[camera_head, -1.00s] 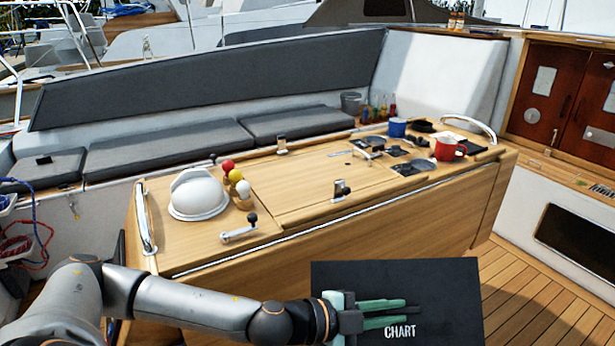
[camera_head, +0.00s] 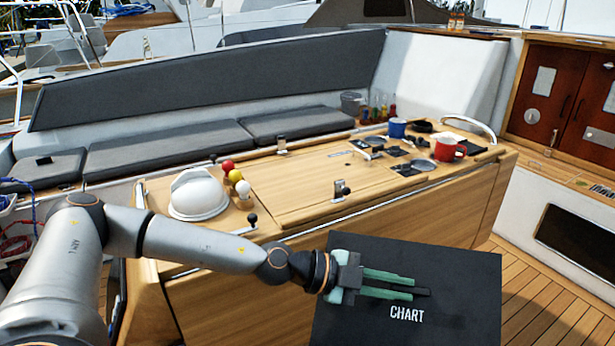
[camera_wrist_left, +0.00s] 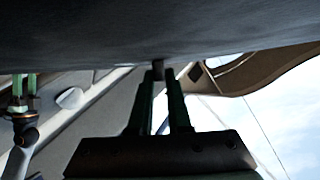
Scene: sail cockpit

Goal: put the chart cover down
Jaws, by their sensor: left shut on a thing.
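The chart cover (camera_head: 450,262) is a black flat panel with white CHART lettering, low in the head view and in front of the wooden table. My left gripper (camera_head: 411,288) is shut on a small dark grip on the cover's face. In the left wrist view the cover (camera_wrist_left: 150,30) fills the top as a dark surface, and my left gripper's fingers (camera_wrist_left: 162,85) reach up to its grip. My right gripper (camera_wrist_left: 23,87) shows at the left edge of that view, with its fingertips cut off by the cover. The cover's back is hidden.
The wooden cockpit table (camera_head: 300,190) carries a white dome (camera_head: 197,195), colored knobs, a red mug (camera_head: 449,149) and a blue mug (camera_head: 397,128). Grey bench cushions (camera_head: 165,148) lie behind it. Bare deck floor (camera_head: 550,280) shows at right.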

